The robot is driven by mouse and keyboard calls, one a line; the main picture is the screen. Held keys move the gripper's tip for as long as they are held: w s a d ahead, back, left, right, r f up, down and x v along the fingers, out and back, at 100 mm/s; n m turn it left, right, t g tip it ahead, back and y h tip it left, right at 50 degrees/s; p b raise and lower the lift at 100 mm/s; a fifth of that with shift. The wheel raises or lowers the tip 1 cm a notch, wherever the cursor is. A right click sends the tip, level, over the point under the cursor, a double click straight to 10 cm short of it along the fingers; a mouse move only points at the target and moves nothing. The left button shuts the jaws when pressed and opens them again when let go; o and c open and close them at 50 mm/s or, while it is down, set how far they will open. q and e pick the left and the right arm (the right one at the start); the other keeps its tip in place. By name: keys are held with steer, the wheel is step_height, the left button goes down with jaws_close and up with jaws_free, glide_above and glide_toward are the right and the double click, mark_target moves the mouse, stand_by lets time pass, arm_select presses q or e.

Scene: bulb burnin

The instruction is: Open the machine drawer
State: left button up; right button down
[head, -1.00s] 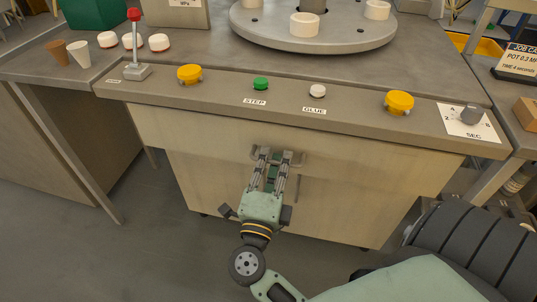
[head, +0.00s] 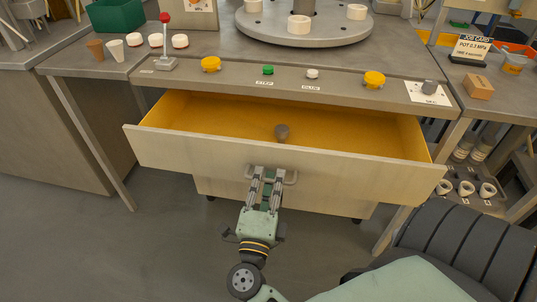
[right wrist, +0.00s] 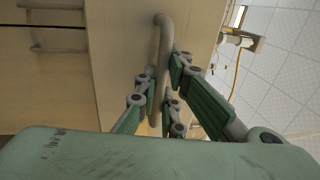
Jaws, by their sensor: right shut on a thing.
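The machine drawer (head: 330,190) is pulled well out of the bench front in the head view. My right gripper (head: 268,178) is shut on the drawer's grey bar handle (head: 289,177). In the right wrist view the handle (right wrist: 162,60) runs between the green fingers of the same gripper (right wrist: 170,95). My left gripper is not in view.
Above the drawer, the bench top carries yellow buttons (head: 211,64), a green button (head: 268,70), a red-knobbed lever (head: 165,45) and a round turntable (head: 330,38). Bare floor (head: 150,240) lies in front at the left. A shelf with white cups (head: 467,188) stands at the right.

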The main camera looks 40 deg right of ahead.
steer(key=shift+s+a, duration=0.15)
steer(key=shift+s, duration=0.05)
steer(key=shift+f, duration=0.1)
steer(key=c, duration=1.8)
jaws_free()
steer(key=shift+c, duration=0.2)
